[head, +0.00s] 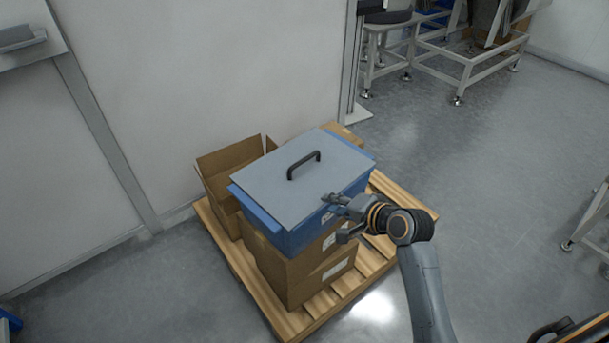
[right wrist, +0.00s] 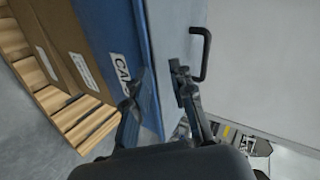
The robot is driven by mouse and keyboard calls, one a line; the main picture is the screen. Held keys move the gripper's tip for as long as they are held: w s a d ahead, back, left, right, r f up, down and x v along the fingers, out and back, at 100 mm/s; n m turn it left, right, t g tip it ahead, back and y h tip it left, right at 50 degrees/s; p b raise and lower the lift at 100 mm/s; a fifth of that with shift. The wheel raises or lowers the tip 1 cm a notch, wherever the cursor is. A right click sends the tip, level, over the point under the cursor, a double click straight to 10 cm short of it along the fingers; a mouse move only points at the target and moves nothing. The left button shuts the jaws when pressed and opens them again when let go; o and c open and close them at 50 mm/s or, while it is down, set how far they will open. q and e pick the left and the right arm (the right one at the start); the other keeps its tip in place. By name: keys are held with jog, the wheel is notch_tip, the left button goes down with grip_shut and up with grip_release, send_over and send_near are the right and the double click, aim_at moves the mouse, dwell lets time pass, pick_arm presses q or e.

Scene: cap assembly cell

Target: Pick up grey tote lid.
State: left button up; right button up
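The grey tote lid (head: 275,178) lies flat on the blue tote (head: 300,236), with a black handle (head: 304,165) standing up near its middle. The tote sits on stacked cardboard boxes. My right gripper (head: 336,218) is open at the lid's near right edge, beside the tote. In the right wrist view, the fingers (right wrist: 154,88) are spread, one in front of the tote's blue side and one over the lid (right wrist: 176,60). The handle (right wrist: 204,55) shows beyond the fingers, apart from them. I cannot tell whether a finger touches the lid. My left gripper is not in view.
The boxes (head: 312,275) stand on a wooden pallet (head: 380,250). An open cardboard box (head: 228,165) stands behind the tote, near a white wall (head: 200,70). A metal-framed bench (head: 470,68) is at the back right.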

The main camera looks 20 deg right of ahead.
aim_at(306, 160)
jog(key=w+r+m, duration=0.1)
jog(key=w+d+r+m+t, duration=0.1)
jog(key=w+r, duration=0.1)
jog(key=w+r+m+t, duration=0.1)
jog(key=r, duration=0.1)
jog(key=shift+w+d+y, duration=0.25)
jog(key=shift+w+y, duration=0.05)
jog(key=b+x, duration=0.2)
jog(key=x, duration=0.5)
jog(key=shift+w, duration=0.2)
jog(key=b+x, duration=0.1)
jog(key=x, duration=0.4)
jog(key=shift+w+d, duration=0.15)
jog(key=shift+w, duration=0.3)
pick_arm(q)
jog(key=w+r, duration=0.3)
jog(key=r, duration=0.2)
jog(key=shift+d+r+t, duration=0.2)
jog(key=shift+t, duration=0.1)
pick_arm(e)
grip_shut()
